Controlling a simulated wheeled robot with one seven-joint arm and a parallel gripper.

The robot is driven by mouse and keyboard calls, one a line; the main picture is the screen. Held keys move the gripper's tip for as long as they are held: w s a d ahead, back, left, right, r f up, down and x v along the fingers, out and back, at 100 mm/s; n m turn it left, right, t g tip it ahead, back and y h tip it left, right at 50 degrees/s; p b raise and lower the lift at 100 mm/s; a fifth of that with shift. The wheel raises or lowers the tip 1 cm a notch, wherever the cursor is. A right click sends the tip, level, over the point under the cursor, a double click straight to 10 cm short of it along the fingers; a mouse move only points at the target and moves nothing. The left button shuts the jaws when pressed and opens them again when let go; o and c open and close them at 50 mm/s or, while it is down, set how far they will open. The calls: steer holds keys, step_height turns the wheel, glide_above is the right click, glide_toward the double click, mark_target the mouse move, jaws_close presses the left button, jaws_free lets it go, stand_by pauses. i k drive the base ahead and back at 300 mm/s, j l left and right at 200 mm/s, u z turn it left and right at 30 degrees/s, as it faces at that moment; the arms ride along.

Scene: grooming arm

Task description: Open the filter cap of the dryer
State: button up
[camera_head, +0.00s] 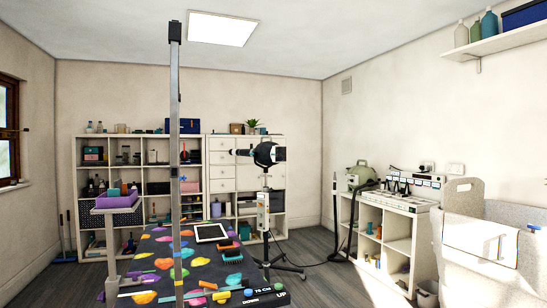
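No cap is seen open on either, but both are small in the view. My gripper is not in view.
The grooming table (178,250) with a colourful patterned top fills the front; a tablet (211,233) and brushes lie on it. A tall grey post (175,120) rises at its edge. A white tub (490,250) stands right.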

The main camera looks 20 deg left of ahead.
mark_target(285, 148)
steer(key=i+l, duration=0.15)
steer(key=i, duration=0.3)
steer(key=i+l, duration=0.15)
steer(key=i, duration=0.35)
steer(key=i+l, duration=0.15)
steer(key=i, duration=0.3)
steer(key=i+l, duration=0.15)
steer(key=i, duration=0.35)
steer(key=i+u, duration=0.1)
steer(key=i, duration=0.5)
steer(key=i+l+u, duration=0.1)
steer(key=i, duration=0.5)
steer(key=i+l+u, duration=0.1)
steer(key=i, duration=0.5)
steer(key=i+l+u, duration=0.1)
steer(key=i, duration=0.45)
steer(key=i+u, duration=0.15)
steer(key=i, duration=0.75)
steer(key=i+l+u, duration=0.2)
steer(key=i, duration=0.65)
